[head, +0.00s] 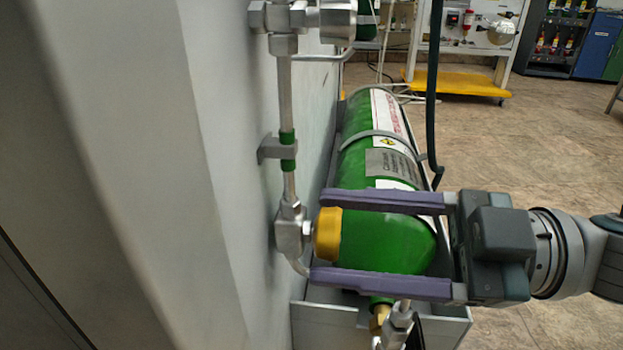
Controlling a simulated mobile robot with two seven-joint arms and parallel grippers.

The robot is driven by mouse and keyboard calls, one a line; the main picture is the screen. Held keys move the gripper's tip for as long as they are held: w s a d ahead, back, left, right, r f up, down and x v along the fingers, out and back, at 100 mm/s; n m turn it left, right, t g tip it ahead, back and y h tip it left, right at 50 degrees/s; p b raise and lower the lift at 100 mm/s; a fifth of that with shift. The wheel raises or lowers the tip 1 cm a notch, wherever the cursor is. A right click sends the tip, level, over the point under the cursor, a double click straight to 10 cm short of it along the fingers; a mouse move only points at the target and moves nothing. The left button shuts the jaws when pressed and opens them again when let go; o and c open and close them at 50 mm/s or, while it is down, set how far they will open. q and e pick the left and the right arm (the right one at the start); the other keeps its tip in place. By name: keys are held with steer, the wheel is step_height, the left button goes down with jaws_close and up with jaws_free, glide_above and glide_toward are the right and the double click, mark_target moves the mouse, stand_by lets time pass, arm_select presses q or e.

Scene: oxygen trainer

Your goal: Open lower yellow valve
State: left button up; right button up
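The lower yellow valve knob (328,234) sits on a metal fitting (290,230) at the lower end of a vertical pipe on the grey panel. My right gripper (318,236) comes in from the right with its two purple fingers spread wide. One finger lies above the knob and one below it. Gaps show between the knob and both fingers, so it does not look clamped. My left gripper is not in view.
A green gas cylinder (355,158) with labels lies in a grey tray (325,318) behind my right gripper. The grey panel (235,130) fills the left. A pipe clamp (272,149) and upper valve fitting (283,18) are above. A yellow-based cart (455,83) stands far back on open floor.

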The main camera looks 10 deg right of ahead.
steer(key=shift+o, duration=0.6)
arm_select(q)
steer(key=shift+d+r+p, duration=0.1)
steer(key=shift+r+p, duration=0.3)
arm_select(e)
steer(key=v, duration=1)
